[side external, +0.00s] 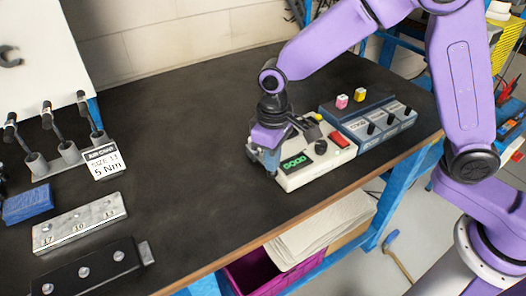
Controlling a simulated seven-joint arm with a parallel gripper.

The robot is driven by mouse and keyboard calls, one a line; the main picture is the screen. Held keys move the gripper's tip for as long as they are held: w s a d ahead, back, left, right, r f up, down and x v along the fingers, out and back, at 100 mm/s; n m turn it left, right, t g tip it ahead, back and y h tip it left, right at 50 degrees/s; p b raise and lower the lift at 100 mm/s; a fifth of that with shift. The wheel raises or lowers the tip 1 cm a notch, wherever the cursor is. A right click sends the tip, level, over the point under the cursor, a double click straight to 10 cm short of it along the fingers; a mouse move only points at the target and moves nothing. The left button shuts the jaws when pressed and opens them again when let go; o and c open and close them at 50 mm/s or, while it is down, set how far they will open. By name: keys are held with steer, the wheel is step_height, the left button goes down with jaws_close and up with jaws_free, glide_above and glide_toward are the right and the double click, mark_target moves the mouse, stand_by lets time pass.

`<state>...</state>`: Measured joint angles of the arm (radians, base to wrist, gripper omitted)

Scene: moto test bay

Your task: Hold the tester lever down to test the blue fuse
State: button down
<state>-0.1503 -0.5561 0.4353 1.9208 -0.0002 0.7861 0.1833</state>
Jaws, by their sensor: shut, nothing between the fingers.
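The tester (312,174) is a white box near the right front part of the bench. Its dark display (296,163) shows green characters that look like "GOOD". My gripper (271,170) is shut and points down at the tester's left end. Its fingers cover that end, so the lever is not clearly visible and I cannot tell whether they touch it. I cannot make out the blue fuse. A pink fuse (341,101) and a yellow fuse (361,95) stand on a dark block behind the tester.
A blue-grey switch box (380,127) stands right of the tester. A red piece (339,140) is on the tester's top. The bench middle is clear.

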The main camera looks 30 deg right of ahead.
step_height(320, 180, up, 9)
steer(key=shift+f, duration=0.2)
stand_by(0.8)
steer(key=shift+s, duration=0.1)
stand_by(0.3)
steer(key=s+d+f+n, duration=0.2)
steer(key=s+d+n, duration=0.4)
steer(key=s+d, duration=1.3)
steer(key=s, duration=0.4)
steer(key=shift+s+d+n, duration=0.3)
steer(key=shift+s+d, duration=0.1)
